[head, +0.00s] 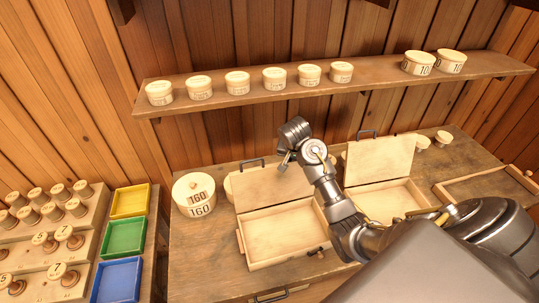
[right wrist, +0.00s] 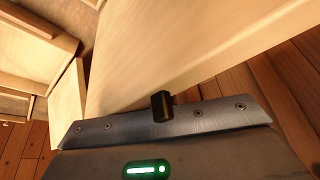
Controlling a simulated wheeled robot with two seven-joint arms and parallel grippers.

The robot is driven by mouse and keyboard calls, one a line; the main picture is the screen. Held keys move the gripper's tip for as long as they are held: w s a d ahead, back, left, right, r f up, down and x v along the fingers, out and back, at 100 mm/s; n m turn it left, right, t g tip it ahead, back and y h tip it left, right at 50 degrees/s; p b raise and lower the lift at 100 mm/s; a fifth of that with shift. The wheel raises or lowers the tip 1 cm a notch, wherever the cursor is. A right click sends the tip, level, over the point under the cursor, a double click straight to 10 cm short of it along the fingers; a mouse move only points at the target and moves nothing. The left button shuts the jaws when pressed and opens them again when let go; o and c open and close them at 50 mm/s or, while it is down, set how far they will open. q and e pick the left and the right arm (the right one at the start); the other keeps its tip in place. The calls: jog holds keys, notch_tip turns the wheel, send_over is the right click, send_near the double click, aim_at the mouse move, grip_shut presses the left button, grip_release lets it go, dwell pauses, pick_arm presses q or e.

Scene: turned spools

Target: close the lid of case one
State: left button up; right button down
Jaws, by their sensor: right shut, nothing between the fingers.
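Two pale wooden cases stand open on the bench. The left case (head: 281,262) has its lid (head: 268,186) raised and leaning back; its tray looks empty. The right case (head: 424,196) also has its lid (head: 380,159) raised, with my right arm across part of its tray. I cannot read which is case one. My right gripper (head: 284,158) is shut and empty, near the top right corner of the left lid; contact cannot be told. In the right wrist view its dark fingertips (right wrist: 162,104) show against a large pale wooden panel. My left gripper is out of view.
A round box marked 160 (head: 194,197) stands left of the left case. Yellow (head: 130,201), green (head: 123,237) and blue (head: 117,281) trays lie beside a spool rack (head: 92,232). A wall shelf (head: 300,92) with several round boxes runs above the bench.

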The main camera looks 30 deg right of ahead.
aim_at(302, 174)
jog(key=shift+s+a+f, duration=0.1)
jog(key=shift+s+a, duration=0.2)
jog(key=shift+s, duration=0.75)
jog(key=shift+s+a+f, duration=0.1)
jog(key=shift+s+a, duration=0.25)
jog(key=shift+s, duration=0.65)
jog(key=shift+s+a+f, duration=0.1)
jog(key=shift+s+a, duration=0.2)
jog(key=shift+s, duration=0.75)
jog(key=shift+r, duration=0.1)
jog(key=shift+w, duration=0.15)
